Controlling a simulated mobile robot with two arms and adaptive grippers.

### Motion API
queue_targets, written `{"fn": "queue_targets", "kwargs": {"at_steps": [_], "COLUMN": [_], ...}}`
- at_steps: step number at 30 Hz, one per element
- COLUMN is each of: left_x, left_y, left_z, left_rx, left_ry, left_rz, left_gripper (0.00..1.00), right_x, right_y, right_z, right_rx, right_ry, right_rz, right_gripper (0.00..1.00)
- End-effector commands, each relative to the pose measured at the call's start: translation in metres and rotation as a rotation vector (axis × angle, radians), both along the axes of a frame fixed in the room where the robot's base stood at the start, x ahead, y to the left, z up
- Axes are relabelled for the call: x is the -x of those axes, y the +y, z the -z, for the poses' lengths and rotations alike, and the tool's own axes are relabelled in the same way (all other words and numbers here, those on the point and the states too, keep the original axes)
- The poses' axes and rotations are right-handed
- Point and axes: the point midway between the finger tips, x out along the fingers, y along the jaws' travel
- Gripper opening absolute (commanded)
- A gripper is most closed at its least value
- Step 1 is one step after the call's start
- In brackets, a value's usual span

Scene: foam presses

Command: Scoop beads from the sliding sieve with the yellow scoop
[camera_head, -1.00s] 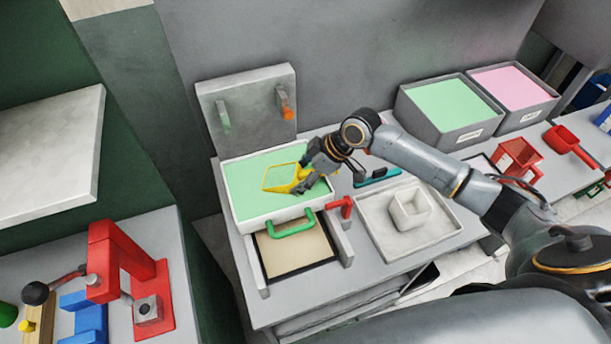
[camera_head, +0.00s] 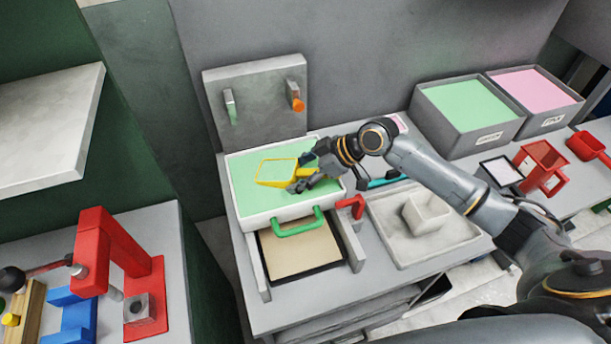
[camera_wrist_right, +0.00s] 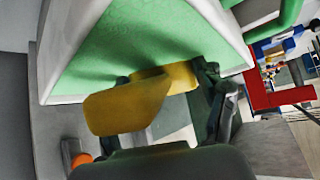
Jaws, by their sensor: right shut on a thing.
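The sliding sieve (camera_head: 262,214) is a white-rimmed tray full of green beads with a green handle (camera_head: 298,224) on its front. It also shows in the right wrist view (camera_wrist_right: 200,35). The yellow scoop (camera_head: 264,182) is over the beads, its pan filled with green. My right gripper (camera_head: 302,180) is shut on the scoop's handle at the sieve's right part. In the right wrist view the yellow scoop (camera_wrist_right: 125,108) sits between the fingers. Whether the pan touches the beads I cannot tell. My left gripper is not in view.
A tan-bottomed frame (camera_head: 297,252) lies below the sieve's front. A red lever (camera_head: 352,205) stands at its right. A light tray with a white square cup (camera_head: 427,213) is further right. Grey bins of green (camera_head: 465,105) and pink (camera_head: 535,90) beads stand behind. A red press (camera_head: 125,260) is front left.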

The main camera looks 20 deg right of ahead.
Motion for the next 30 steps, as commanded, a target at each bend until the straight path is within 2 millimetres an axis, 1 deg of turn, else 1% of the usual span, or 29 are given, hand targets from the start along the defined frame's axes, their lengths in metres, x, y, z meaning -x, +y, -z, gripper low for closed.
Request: {"fn": "queue_targets", "kwargs": {"at_steps": [1,6,9,27,29,30], "left_x": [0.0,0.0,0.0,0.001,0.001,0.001], "left_y": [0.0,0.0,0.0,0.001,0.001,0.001], "left_z": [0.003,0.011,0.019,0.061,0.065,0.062], "left_rx": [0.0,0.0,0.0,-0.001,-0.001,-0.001], "left_ry": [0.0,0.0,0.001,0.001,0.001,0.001], "left_rz": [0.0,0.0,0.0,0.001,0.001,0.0], "left_gripper": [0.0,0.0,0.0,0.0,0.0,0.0], "right_x": [0.0,-0.005,-0.004,0.001,0.002,0.002], "right_y": [0.004,0.012,0.007,-0.003,-0.005,-0.005], "right_z": [0.005,0.007,0.005,-0.011,-0.012,-0.018], "right_rx": [-0.002,-0.024,-0.057,-0.215,-0.227,-0.232], "right_ry": [0.004,-0.009,-0.029,-0.126,-0.134,-0.139], "right_rz": [-0.001,0.0,0.001,0.001,0.001,0.001], "right_gripper": [0.1,0.1,0.1,0.1,0.1,0.1]}}
